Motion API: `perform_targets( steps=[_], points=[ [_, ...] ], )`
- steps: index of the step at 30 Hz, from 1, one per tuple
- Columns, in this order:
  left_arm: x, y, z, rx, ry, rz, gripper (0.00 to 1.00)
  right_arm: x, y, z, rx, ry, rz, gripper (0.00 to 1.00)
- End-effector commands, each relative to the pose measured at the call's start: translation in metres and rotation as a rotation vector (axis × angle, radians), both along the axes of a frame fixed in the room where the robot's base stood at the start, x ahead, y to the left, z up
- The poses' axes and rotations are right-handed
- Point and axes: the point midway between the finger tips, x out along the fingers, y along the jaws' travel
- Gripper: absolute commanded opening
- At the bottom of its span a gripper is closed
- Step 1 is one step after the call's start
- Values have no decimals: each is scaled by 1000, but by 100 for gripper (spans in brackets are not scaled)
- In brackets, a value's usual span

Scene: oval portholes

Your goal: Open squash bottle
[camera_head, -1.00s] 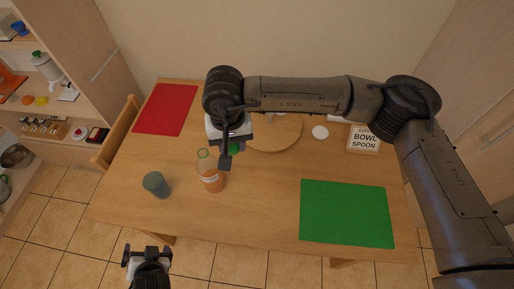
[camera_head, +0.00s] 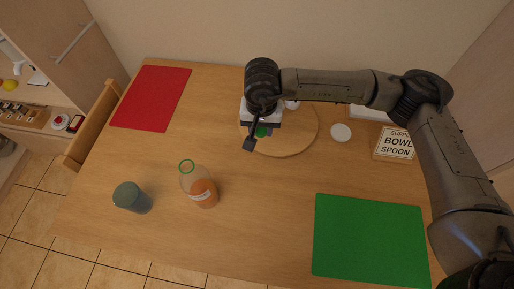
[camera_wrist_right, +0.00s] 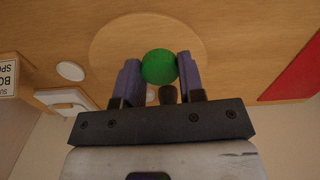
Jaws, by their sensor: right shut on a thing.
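The squash bottle (camera_head: 204,194) stands on the table left of centre in the head view. It is clear glass with orange liquid low inside, a pale label and a green ring at its open-looking mouth. My right gripper (camera_head: 258,138) is shut on a round green cap (camera_head: 262,131), clear of the bottle and over the round wooden board. In the right wrist view the green cap (camera_wrist_right: 159,67) sits between the two fingers (camera_wrist_right: 158,75). My left gripper is out of view.
A grey-green cup (camera_head: 132,198) stands left of the bottle. A red mat (camera_head: 152,97) lies at the back left, a green mat (camera_head: 370,240) at the front right. The round wooden board (camera_head: 300,137), a white disc (camera_head: 341,133) and a lettered sign (camera_head: 395,144) are farther back.

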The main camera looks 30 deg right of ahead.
Motion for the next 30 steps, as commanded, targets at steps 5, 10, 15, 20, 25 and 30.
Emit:
perform_targets(
  steps=[5,10,15,20,25,30],
  points=[
    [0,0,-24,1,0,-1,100,6,-2,-34,-1,1,-190,8],
    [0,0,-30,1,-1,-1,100,11,0,-46,0,1,-277,8],
    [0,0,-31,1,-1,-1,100,30,18,-62,-1,1,-298,8],
    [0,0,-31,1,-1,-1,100,55,41,-83,-1,1,-298,8],
    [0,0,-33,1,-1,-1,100,78,60,-101,-1,1,-298,8],
    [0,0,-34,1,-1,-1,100,91,71,-111,-2,0,-297,8]
  ],
)
